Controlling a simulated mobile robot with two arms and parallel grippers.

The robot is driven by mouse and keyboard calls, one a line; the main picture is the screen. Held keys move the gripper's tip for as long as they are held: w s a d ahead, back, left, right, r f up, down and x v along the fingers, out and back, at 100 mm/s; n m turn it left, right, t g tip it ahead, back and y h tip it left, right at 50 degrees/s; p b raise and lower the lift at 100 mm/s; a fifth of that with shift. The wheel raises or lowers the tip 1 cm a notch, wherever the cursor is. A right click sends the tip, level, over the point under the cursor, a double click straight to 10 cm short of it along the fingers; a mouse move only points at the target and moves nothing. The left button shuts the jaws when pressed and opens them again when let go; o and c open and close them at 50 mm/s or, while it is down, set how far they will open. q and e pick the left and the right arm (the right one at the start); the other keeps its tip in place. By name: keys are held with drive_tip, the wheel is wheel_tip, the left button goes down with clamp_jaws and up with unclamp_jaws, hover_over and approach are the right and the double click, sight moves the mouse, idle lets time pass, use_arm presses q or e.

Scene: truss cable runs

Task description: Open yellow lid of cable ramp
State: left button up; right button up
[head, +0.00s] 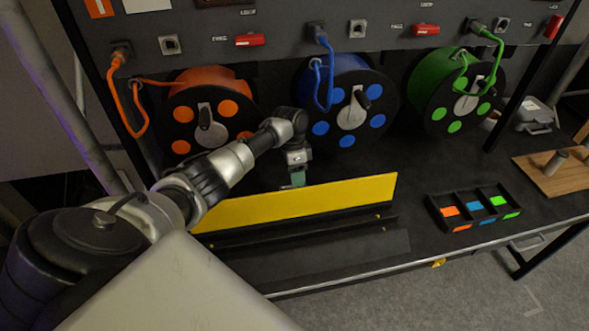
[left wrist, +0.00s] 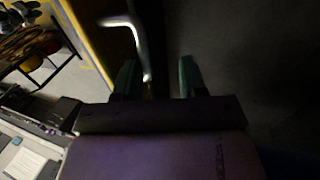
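The yellow lid (head: 300,203) of the cable ramp stands raised along the ramp's rear side, its broad face towards me. The dark ramp base (head: 330,255) lies in front of it, with its channel uncovered. My left gripper (head: 298,182) is behind the lid's top edge, near its middle; the lid partly hides the fingers, and I cannot tell whether they touch it. In the left wrist view the green fingers (left wrist: 157,78) are apart with nothing clearly held. A yellow strip there is probably the lid. My right gripper is not in view.
Orange (head: 207,112), blue (head: 348,108) and green (head: 455,90) cable reels stand behind, close to my left gripper. A black tray (head: 472,208) with coloured compartments lies right of the ramp. A wooden board (head: 555,172) with pegs is farther right.

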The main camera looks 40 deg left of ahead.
use_arm(q)
drive_tip(key=shift+s+d+f+g, duration=0.15)
drive_tip(key=shift+s+d+f, duration=0.15)
drive_tip(key=shift+f, duration=0.35)
drive_tip(key=shift+s+d+f+g, duration=0.15)
drive_tip(key=shift+s+f, duration=0.25)
drive_tip(key=shift+f, duration=0.25)
drive_tip(key=b+v, duration=0.2)
drive_tip(key=v, duration=1.1)
drive_tip(key=shift+w+a+r, duration=0.2)
drive_tip(key=shift+w+r, duration=0.05)
drive_tip(key=shift+r, duration=0.05)
drive_tip(key=shift+s, duration=0.1)
